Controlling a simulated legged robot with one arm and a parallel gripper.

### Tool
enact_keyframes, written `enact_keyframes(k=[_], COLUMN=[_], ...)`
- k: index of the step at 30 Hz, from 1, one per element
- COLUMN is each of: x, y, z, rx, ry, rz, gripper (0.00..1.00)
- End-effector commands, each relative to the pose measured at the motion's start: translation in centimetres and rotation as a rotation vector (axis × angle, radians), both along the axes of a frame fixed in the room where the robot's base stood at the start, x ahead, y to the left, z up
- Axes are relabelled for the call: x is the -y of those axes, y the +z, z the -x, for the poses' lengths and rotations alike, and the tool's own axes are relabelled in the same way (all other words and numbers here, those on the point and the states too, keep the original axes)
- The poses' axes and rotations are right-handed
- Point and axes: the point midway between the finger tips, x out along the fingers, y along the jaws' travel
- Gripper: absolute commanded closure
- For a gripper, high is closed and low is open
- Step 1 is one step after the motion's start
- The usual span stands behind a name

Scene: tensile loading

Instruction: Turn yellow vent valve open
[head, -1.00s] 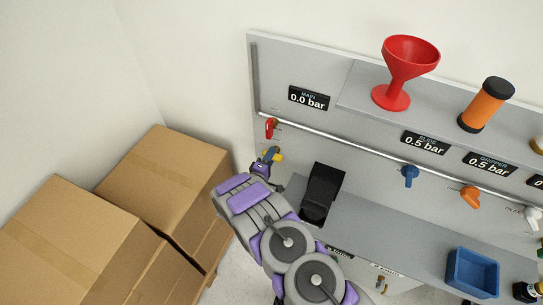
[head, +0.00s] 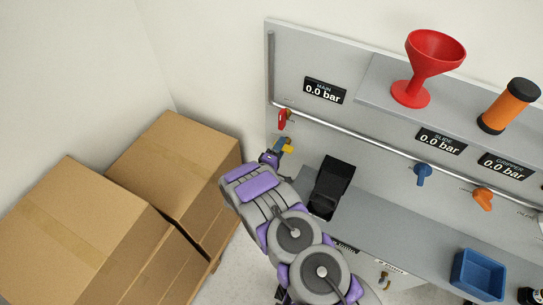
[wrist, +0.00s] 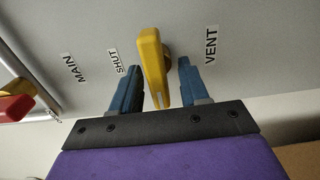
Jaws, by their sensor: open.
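The yellow vent valve handle (wrist: 152,62) sits on the panel in the wrist view, between a SHUT label (wrist: 119,62) on its left and a VENT label (wrist: 211,45) on its right. The handle's long end points toward me, between the two blue fingers of my gripper (wrist: 161,68). The fingers are open, one on each side, with a visible gap on the right; the left finger is very close and contact is unclear. In the head view the yellow handle (head: 287,149) shows only partly behind my gripper (head: 271,157).
A red valve (head: 282,119) sits just above, by the pipe, also at left in the wrist view. A black stand (head: 331,186) is close right of my arm. Cardboard boxes (head: 85,215) fill the left. The MAIN, SLIDE and GRIPPER displays read 0.0 bar.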

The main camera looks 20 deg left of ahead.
Motion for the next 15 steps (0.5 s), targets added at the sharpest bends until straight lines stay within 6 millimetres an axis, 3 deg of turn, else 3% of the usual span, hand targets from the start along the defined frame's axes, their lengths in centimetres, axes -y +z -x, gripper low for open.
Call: enact_keyframes(k=[5,15], x=[-0.5,-1.7], y=[0.0,-0.3], z=[2.4,9.9], rx=[-0.001,-0.003], ry=[0.005,0.009], rz=[0.006,0.008], gripper=[0.55,0.55])
